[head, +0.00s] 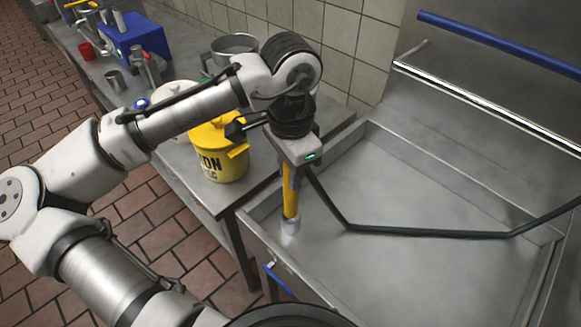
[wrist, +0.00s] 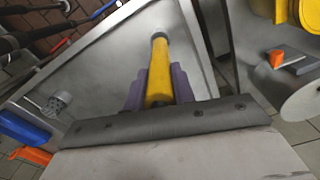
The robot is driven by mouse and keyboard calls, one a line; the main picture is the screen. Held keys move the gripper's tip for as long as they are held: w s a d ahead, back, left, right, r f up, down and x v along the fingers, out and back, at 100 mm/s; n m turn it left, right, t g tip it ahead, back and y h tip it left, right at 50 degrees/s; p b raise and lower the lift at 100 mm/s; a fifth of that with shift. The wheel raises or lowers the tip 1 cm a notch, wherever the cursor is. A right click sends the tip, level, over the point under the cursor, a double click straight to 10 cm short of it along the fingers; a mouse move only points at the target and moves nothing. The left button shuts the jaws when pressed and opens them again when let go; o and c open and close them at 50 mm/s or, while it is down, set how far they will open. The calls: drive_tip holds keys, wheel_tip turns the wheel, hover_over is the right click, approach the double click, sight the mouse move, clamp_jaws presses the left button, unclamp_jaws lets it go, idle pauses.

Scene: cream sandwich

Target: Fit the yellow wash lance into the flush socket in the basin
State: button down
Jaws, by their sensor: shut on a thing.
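The yellow wash lance (head: 290,190) stands near upright over the left corner of the basin (head: 400,275) in the head view. My gripper (head: 293,172) is shut on its upper part. In the head view a pale, short cylindrical piece (head: 290,227) shows at the lance's lower end. I cannot tell whether it is the flush socket or part of the lance, nor whether the lance is seated.
A dark hose (head: 430,232) runs from beside my gripper across the basin to the right. A yellow bucket (head: 218,160) stands on the metal table left of the basin. A blue box (head: 138,40) and several pots stand farther back. The basin's middle is otherwise clear.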

drive_tip(key=shift+f+b, duration=1.7)
drive_tip(key=shift+f, duration=1.1)
drive_tip(key=c, duration=1.1)
unclamp_jaws()
wheel_tip(320, 180, up, 14)
drive_tip(key=shift+f, duration=0.1)
